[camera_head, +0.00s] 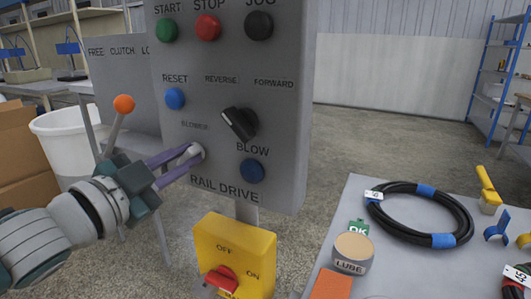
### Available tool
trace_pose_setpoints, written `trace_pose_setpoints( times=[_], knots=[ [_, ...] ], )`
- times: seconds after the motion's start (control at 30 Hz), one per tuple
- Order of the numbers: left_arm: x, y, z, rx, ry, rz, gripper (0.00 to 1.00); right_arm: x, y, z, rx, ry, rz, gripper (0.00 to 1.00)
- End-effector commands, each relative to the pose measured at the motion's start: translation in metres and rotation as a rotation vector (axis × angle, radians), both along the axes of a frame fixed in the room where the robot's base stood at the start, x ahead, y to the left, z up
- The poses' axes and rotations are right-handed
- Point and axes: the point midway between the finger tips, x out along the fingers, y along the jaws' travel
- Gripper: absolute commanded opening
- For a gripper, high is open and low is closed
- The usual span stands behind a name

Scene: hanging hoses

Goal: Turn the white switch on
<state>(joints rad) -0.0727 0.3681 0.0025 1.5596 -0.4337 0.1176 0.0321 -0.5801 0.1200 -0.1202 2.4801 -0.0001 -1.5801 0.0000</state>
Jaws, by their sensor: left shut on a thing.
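The grey control panel (285,120) stands upright in front of me. A small white switch (197,151) sits on its lower left, below the BLOWER label. My left gripper (192,156) reaches in from the left with its purple fingers shut on the white switch. The fingers partly cover the switch, so I cannot tell its exact position. My right gripper is not in view.
A blue button (252,171) and a black selector knob (239,124) are right of the switch. Below is a yellow box (230,250) with a red rotary handle (221,279). An orange-knobbed lever (124,104) stands close above my gripper. A table (415,272) holds a coiled black hose (464,214).

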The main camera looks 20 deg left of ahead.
Motion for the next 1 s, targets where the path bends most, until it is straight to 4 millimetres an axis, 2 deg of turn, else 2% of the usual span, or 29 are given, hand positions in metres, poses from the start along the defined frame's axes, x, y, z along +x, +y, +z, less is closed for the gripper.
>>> trace_pose_setpoints(
  times=[0.5, 0.53, 0.77, 1.0],
  knots=[
    [0.0001, -0.0003, 0.0007, 0.02, -0.004, -0.001, 0.0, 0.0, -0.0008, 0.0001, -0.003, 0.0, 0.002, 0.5],
    [0.0001, -0.0003, 0.0007, 0.019, -0.004, -0.001, 0.21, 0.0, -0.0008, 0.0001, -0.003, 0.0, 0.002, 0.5],
    [0.0001, -0.0002, 0.0004, 0.019, -0.002, -0.001, 0.47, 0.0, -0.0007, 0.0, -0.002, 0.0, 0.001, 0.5],
    [-0.0003, 0.0, 0.0001, 0.019, -0.002, -0.001, 0.47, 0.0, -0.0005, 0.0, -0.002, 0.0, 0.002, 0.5]
  ],
)
